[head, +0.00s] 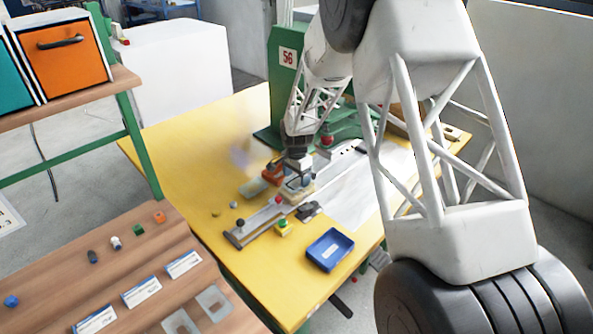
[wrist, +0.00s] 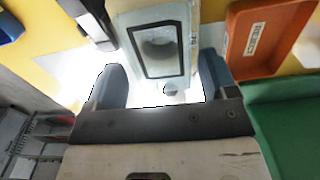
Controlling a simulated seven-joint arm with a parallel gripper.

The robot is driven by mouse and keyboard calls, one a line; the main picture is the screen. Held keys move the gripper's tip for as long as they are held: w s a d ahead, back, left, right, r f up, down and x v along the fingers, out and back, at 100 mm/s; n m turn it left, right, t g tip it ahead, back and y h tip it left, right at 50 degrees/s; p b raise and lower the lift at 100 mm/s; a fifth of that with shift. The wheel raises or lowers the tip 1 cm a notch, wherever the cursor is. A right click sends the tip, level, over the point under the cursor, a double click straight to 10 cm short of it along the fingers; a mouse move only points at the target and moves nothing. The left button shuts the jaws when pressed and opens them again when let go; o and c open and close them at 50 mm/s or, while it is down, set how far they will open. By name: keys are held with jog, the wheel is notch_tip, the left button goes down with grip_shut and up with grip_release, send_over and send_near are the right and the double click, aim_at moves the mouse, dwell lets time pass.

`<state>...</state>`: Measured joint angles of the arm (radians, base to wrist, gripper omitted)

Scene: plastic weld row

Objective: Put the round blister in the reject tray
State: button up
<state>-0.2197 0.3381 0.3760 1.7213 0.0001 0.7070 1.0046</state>
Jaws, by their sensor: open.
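My gripper (head: 298,179) is low over the long fixture on the yellow table. In the wrist view my gripper (wrist: 161,78) is open, with one blue-grey finger on each side of a pale block's near end. On that block, a dark rectangular outline surrounds a round, clear-grey shape that looks like the round blister (wrist: 158,43). I cannot tell whether the fingers touch it. In the head view the gripper largely hides it. An orange tray (wrist: 262,40) with a white label lies just right of the block; the orange tray (head: 272,174) also shows beside my gripper in the head view.
A blue tray (head: 330,249) stands near the table's front edge. A grey rail (head: 258,222) with a dark knob runs under my gripper. A pale block (head: 252,189) lies left of it. A green machine (head: 285,85) marked 56 stands behind.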

jog(key=shift+f, duration=0.65)
jog(key=c, duration=0.5)
jog(key=shift+c, duration=0.2)
jog(key=shift+r, duration=0.2)
jog(key=shift+r, duration=2.05)
jog(key=shift+r, duration=0.15)
jog(key=shift+r, duration=2.35)
